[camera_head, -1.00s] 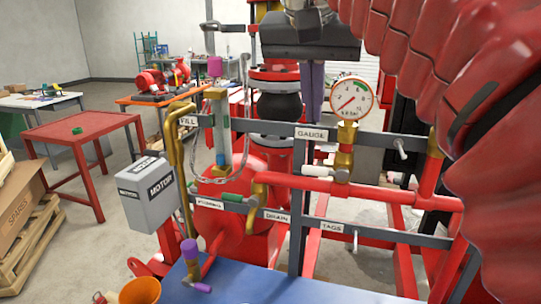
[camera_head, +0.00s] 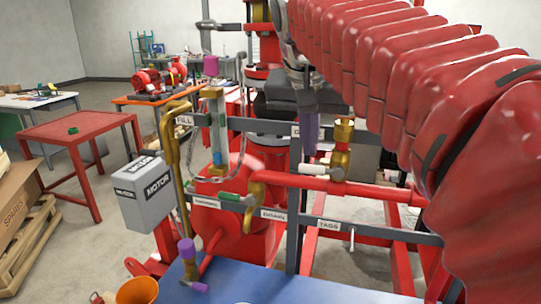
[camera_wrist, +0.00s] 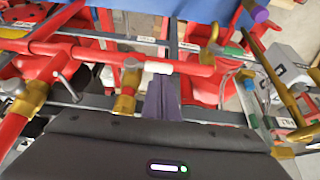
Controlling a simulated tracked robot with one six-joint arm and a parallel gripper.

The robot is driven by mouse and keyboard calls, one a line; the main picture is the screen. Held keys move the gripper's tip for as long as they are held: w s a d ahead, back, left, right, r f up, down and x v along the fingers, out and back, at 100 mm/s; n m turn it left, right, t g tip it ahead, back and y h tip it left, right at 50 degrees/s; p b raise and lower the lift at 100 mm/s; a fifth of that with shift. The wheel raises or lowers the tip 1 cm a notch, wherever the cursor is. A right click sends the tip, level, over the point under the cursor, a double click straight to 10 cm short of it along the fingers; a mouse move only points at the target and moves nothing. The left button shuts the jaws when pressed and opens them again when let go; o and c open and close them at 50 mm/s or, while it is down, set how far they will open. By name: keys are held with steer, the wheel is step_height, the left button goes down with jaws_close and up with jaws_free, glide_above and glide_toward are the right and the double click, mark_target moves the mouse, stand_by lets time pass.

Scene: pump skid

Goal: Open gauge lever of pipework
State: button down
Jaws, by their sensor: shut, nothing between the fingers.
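The gauge lever is a short white handle (camera_head: 314,170) pointing left, along the red pipe, from a brass valve (camera_head: 340,163). In the wrist view the white handle (camera_wrist: 158,67) lies just beyond my fingertips, with its brass valve (camera_wrist: 131,78) to the left. My gripper (camera_head: 307,148) points down with its purple fingers shut and empty, just above the handle. In the wrist view, my gripper (camera_wrist: 162,80) is close to the handle; I cannot tell whether they touch. The dial gauge and part of the GAUGE label are hidden behind my arm in the head view.
A grey crossbar (camera_head: 260,126) runs behind my fingers. Left stand a brass pipe (camera_head: 172,150), a sight glass (camera_head: 216,130) and a grey motor box (camera_head: 146,190). A green-handled valve (camera_head: 250,198) sits lower left. A blue surface (camera_head: 250,285) lies in front.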

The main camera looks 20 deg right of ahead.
mark_target(311, 167)
steer(key=shift+x, duration=2.3)
